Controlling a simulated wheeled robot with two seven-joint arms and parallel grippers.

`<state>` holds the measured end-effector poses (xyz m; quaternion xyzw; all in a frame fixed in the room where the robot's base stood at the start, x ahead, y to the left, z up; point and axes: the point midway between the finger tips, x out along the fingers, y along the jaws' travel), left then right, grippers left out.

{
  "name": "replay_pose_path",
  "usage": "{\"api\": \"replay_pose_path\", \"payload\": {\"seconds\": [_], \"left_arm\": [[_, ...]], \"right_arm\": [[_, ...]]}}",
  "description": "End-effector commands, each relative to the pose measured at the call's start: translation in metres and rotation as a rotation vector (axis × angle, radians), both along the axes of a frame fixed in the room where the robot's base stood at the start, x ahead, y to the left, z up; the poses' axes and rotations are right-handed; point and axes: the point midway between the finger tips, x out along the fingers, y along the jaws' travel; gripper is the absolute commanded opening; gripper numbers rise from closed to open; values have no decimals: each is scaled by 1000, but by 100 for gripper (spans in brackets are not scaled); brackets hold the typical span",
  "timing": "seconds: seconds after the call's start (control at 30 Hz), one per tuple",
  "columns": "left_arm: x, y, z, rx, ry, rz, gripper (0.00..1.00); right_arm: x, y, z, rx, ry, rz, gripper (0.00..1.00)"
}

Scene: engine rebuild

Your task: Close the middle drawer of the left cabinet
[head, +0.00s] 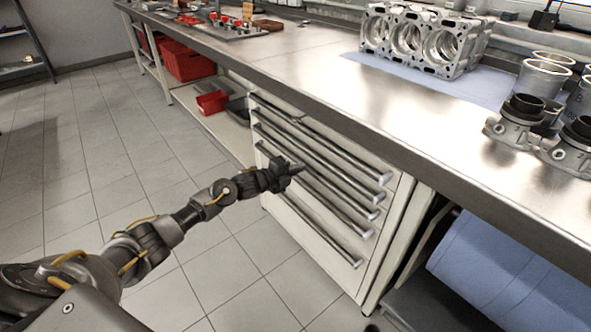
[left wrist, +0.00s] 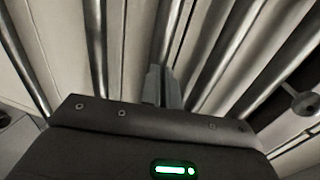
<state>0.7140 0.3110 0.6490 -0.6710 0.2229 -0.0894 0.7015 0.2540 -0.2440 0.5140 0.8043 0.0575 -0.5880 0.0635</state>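The white drawer cabinet (head: 330,235) stands under the steel workbench, with several drawers stacked behind long metal bar handles. A handle in the middle of the stack (head: 340,187) runs just beyond my left gripper (head: 299,169). I cannot tell clearly how far any drawer stands out. My right gripper is not in view.
The workbench (head: 300,50) overhangs the cabinet and carries an engine block (head: 424,42) and piston parts (head: 522,122). Red bins (head: 187,62) stand on the lower shelf to the left. A blue roll (head: 510,275) lies at right. The tiled floor (head: 130,170) at left is clear.

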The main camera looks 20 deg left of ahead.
Motion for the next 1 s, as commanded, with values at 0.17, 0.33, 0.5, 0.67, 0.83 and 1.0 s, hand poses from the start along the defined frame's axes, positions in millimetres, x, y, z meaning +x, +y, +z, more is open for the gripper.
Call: {"api": "replay_pose_path", "payload": {"seconds": [0.17, 0.33, 0.5, 0.67, 0.83, 1.0], "left_arm": [[-15, 7, 12, -1, -4, -8, 0], [-47, 22, 14, 3, 1, -15, 0], [-80, 39, 20, 2, 1, -11, 0], [-100, 50, 24, 2, 1, -10, 0], [-109, 53, 26, 0, 1, -12, 0], [-110, 54, 27, 0, 0, -12, 0]], "right_arm": [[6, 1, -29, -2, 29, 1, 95], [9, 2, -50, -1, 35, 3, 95], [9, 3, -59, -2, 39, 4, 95], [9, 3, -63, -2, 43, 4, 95], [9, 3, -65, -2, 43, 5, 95], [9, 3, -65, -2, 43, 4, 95]]}}
